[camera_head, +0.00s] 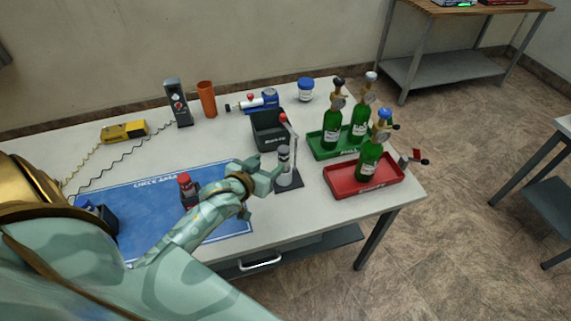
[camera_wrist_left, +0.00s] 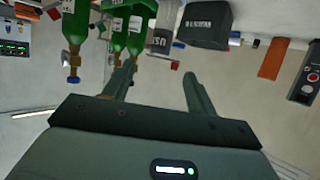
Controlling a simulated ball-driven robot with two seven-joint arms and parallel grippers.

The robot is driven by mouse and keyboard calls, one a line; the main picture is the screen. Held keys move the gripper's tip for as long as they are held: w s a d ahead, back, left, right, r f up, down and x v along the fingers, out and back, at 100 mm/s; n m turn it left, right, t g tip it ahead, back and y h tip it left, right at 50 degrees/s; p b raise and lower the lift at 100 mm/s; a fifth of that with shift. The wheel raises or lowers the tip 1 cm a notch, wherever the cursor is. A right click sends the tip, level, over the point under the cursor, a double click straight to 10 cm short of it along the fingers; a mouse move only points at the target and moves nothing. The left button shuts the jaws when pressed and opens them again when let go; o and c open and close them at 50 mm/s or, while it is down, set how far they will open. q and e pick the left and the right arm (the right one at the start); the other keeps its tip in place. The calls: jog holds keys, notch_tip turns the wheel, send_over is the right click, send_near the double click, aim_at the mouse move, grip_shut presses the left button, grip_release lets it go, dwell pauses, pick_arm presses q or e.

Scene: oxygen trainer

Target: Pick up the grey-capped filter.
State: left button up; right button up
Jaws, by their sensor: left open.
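The grey-capped filter (camera_head: 284,166) looks like a pale cylinder with a dark grey top, upright on a dark-based stand (camera_head: 296,183) near the table's front edge. In the left wrist view, which is upside down, a pale labelled cylinder (camera_wrist_left: 160,40) that seems to be this filter lies beyond the fingers. My left gripper (camera_head: 262,185) is open and just left of the filter, with its fingers pointing towards it. The open fingers also show in the left wrist view (camera_wrist_left: 159,76), with nothing between them. I cannot tell whether a fingertip touches the filter. My right gripper is out of view.
A red-capped cylinder (camera_head: 187,190) stands on the blue mat (camera_head: 140,197), left of my gripper. A black bin (camera_head: 268,134) is close behind the filter. Green bottles (camera_head: 332,128) stand on a green tray (camera_head: 320,149) and a red tray (camera_head: 345,189) to the right.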

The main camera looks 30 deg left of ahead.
aim_at(281, 153)
pick_arm(q)
jog(key=b+x, duration=0.1)
jog(key=x, duration=0.4)
jog(key=shift+w+f, duration=0.25)
jog(key=shift+w, duration=0.2)
jog(key=shift+w+f, duration=0.1)
jog(key=shift+w, duration=0.2)
jog(key=b+x, duration=0.1)
jog(key=x, duration=0.3)
jog(key=shift+w+a+f+b, duration=0.1)
jog(key=shift+w+f+b, duration=0.15)
jog(key=shift+b, duration=0.1)
jog(key=shift+r, duration=0.15)
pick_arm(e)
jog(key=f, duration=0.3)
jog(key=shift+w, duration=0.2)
pick_arm(q)
jog(key=shift+s, duration=0.1)
jog(key=shift+c, duration=1.2)
grip_shut()
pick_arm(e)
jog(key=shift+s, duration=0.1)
